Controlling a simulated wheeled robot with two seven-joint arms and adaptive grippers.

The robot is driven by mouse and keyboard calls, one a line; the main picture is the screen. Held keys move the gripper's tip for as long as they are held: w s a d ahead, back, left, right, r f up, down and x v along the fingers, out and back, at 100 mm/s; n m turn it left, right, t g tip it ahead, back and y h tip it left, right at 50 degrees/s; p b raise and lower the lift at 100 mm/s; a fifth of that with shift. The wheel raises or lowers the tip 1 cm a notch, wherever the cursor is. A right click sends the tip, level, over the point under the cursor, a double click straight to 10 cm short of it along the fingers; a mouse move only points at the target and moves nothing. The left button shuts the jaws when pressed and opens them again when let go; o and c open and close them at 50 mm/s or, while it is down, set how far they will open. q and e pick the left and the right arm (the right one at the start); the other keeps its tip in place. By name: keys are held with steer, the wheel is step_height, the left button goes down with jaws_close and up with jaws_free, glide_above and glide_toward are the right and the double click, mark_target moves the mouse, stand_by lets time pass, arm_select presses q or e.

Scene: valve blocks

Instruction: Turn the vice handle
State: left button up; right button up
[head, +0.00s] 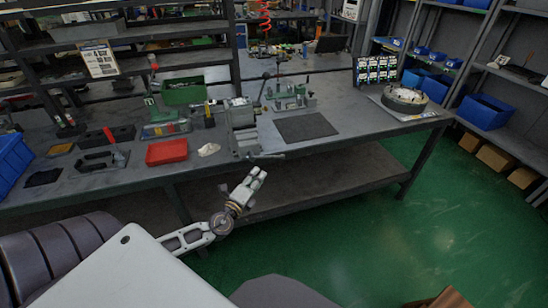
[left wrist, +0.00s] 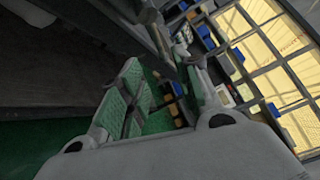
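The grey bench vice (head: 242,128) is mounted at the front edge of the workbench, left of a dark mat. Its handle (head: 266,156) is a thin bar low at the front of the vice, sticking out past the bench edge. My left gripper (head: 258,173) is just below and in front of the handle, apart from it in the head view. In the left wrist view its two fingers (left wrist: 162,70) with green-tinted pads stand apart with nothing clearly between them. My right gripper is not in view.
The workbench (head: 352,130) carries a red tray (head: 166,152), a dark mat (head: 305,127), a green-based machine (head: 290,95) and a round metal part (head: 405,98). A lower shelf (head: 300,185) runs under the bench. The green floor (head: 430,215) at right is largely open.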

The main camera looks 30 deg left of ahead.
mark_target(273, 157)
arm_select(q)
steer(key=shift+w, duration=0.15)
steer(key=w, duration=0.4)
steer(key=w+a+p, duration=0.1)
steer(key=w, duration=0.7)
steer(key=shift+w+a+f, duration=0.1)
steer(key=shift+w+a, duration=0.1)
steer(key=shift+w, duration=0.55)
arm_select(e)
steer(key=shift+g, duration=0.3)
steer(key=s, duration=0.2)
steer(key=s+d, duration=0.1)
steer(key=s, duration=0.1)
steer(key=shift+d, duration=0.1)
